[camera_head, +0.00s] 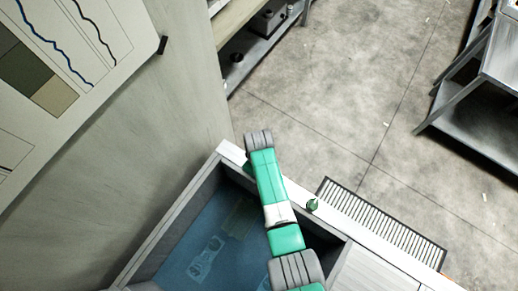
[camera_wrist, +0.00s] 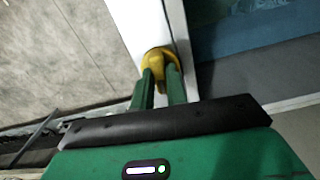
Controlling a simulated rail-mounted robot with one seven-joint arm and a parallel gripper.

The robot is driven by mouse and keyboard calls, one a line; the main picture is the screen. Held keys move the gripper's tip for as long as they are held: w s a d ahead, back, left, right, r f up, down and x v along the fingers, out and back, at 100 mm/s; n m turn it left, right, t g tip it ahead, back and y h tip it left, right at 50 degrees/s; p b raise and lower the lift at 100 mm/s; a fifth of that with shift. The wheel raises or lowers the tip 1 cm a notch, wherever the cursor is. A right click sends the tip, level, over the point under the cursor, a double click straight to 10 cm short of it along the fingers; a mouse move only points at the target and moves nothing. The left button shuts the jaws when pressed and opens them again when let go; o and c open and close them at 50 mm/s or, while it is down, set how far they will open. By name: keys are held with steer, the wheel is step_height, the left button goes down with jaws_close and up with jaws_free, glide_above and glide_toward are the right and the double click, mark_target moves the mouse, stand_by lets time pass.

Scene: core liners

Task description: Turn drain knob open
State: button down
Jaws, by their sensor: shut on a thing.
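A yellow knob (camera_wrist: 158,58) sits at the end of a white ledge in the wrist view, between the tips of my gripper (camera_wrist: 160,78). The two green fingers are shut on it, one on each side. The fingers hide part of the knob, and I cannot tell its turn angle. In the head view my green and grey arm reaches over a tank (camera_head: 153,240) with blue liquid, up to its white rim.
A small green knob-like thing (camera_head: 312,205) is on the white rim, right of my arm. A slotted floor grate (camera_head: 380,222) lies beyond the rim. A wall with a chart (camera_head: 70,75) stands at the left. Metal benches (camera_head: 490,95) stand farther off, with open concrete floor between.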

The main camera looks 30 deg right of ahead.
steer(key=shift+n, duration=0.6)
steer(key=c, duration=1.4)
jaws_free()
step_height(320, 180, up, 8)
steer(key=shift+f+p, duration=0.1)
steer(key=shift+p, duration=0.4)
